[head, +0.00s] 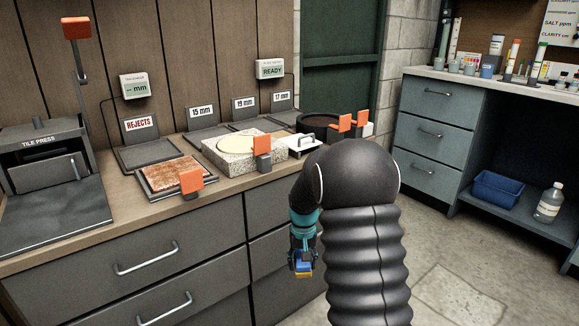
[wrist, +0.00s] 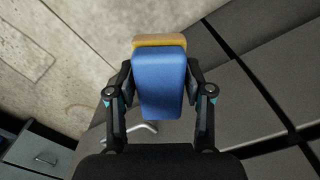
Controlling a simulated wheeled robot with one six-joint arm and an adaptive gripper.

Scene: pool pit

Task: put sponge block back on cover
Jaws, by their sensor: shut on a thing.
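The sponge block (wrist: 159,85) is blue with a yellow-orange layer at its far end. My gripper (wrist: 160,88) is shut on it, one finger on each side, in the wrist view. In the head view my gripper (head: 302,262) hangs in front of the drawers, below the counter top, with the sponge block (head: 304,269) showing small and partly hidden at its end. A pale plate with a dark handle (head: 300,143) lies on the counter beside the stone block; I cannot tell whether it is the cover.
The wooden counter (head: 118,232) carries a tile press (head: 50,170), several labelled trays, a stone block with a cream disc (head: 240,150), a brown tile (head: 172,177) and upright orange paddles (head: 191,181). The open floor (head: 450,255) lies right, before a bench with a blue bin (head: 496,190).

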